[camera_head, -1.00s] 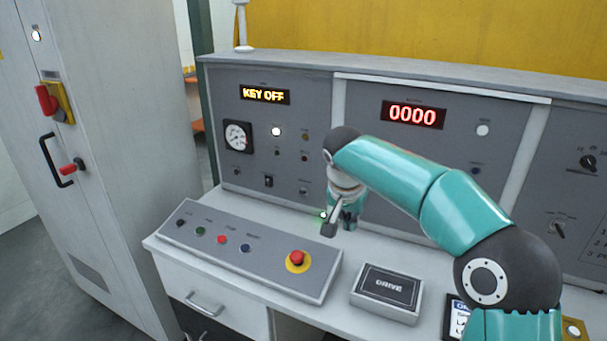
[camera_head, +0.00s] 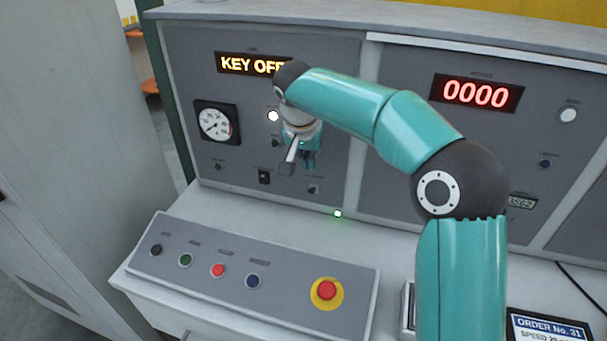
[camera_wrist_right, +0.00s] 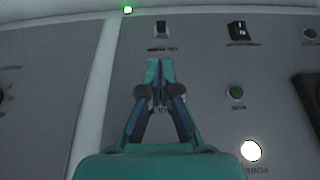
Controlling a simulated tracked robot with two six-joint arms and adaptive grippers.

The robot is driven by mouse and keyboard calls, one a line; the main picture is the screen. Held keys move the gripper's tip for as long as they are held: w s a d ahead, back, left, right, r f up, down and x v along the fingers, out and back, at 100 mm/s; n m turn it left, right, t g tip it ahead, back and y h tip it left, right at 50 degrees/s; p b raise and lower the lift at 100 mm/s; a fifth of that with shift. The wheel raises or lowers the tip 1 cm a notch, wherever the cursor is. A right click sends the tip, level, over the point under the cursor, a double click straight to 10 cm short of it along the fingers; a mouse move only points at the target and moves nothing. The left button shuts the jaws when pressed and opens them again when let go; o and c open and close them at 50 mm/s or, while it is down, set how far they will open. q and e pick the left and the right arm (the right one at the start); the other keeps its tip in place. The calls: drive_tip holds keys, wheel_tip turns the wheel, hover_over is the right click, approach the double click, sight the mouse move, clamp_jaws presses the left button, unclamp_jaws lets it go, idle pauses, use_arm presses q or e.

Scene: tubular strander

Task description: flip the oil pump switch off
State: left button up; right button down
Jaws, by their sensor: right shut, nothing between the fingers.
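Two small switches sit low on the grey panel, a black rocker (camera_head: 264,177) and a smaller one (camera_head: 313,190) to its right. In the right wrist view, which is upside down, they are the black rocker (camera_wrist_right: 238,32) and the small switch (camera_wrist_right: 161,29). My right gripper (camera_head: 308,167) is shut and empty in front of the panel, just above the smaller switch. In the wrist view its fingertips (camera_wrist_right: 160,64) point at that switch, apparently apart from it. My left gripper is not in view.
A gauge (camera_head: 215,123) and a "KEY OFF" display (camera_head: 252,64) are on the panel. A lit green lamp (camera_head: 338,213) sits at its base. The sloped button box (camera_head: 200,297) with a red emergency button (camera_head: 326,290) stands in front.

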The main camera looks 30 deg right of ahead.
sight(312, 189)
drive_tip(key=shift+a, duration=0.1)
drive_tip(key=p+x, duration=0.1)
drive_tip(key=x, duration=0.9)
drive_tip(key=shift+w, duration=0.1)
